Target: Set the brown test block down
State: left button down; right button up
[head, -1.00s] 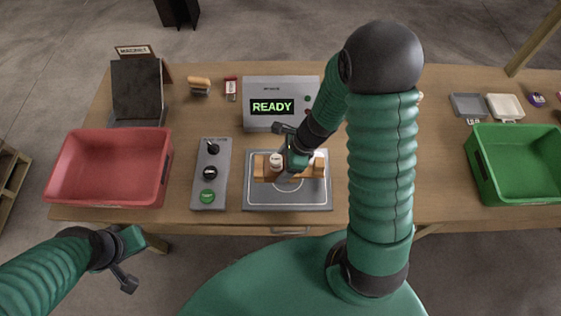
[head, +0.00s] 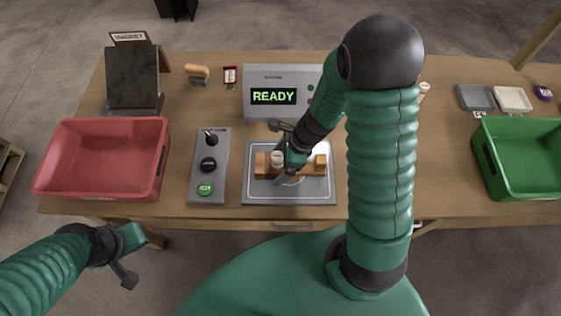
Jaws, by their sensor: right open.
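The brown test block (head: 262,167) lies on the grey plate (head: 318,191) in front of the READY display. It shows as wooden pieces on both sides of my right gripper, which hides its middle. A small white round piece (head: 277,157) shows at the block, beside the gripper. My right gripper (head: 286,172) is open and low over the block; its fingertips are partly hidden, and I cannot tell whether they touch the block. My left gripper (head: 138,254) hangs at the lower left, off the table's front edge and away from the block; its jaws are unclear.
A control box (head: 206,171) with a lever, a black knob and a green button stands left of the plate. The display unit (head: 262,78) stands behind it. A red bin (head: 104,192) is at left, a green bin (head: 522,190) at right.

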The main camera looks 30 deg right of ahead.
jog(key=shift+r, duration=0.15)
jog(key=p+v, duration=0.4)
jog(key=v, duration=0.8)
jog(key=s+a+r+n+h, duration=0.1)
jog(key=a+n+h, duration=0.1)
jog(key=n, duration=1)
jog(key=s+a+n+h, duration=0.1)
jog(key=a+n, duration=0.2)
jog(key=n, duration=0.9)
jog(key=shift+a+r+h, duration=0.35)
jog(key=shift+a+h, duration=0.05)
jog(key=shift+s+a, duration=0.2)
jog(key=shift+d, duration=0.15)
